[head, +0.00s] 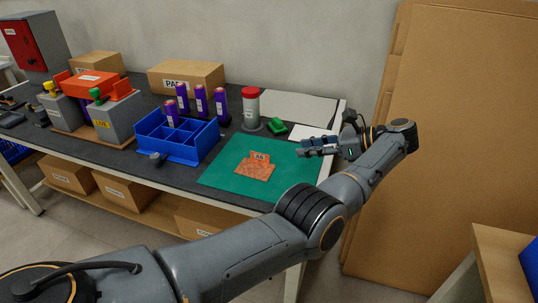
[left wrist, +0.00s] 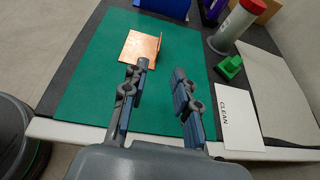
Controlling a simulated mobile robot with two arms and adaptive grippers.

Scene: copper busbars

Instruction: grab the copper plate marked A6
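The copper plate marked A6 (head: 254,170) lies on the green mat (head: 222,178). It has a flat part and a raised part bearing the A6 label. In the left wrist view the copper plate (left wrist: 138,46) shows beyond my fingertips, its raised edge on the right. My left gripper (head: 304,147) is above the mat's right side, to the right of the plate and apart from it. In the left wrist view the left gripper (left wrist: 159,70) has its fingers spread with nothing between them. My right gripper is not in view.
A blue divided bin (head: 177,155) stands left of the mat. A red-capped grey cylinder (head: 251,108) and a green block (head: 278,126) are behind it. A card marked CLEAN (left wrist: 238,118) lies right of the mat. Large cardboard sheets (head: 460,130) stand at the right.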

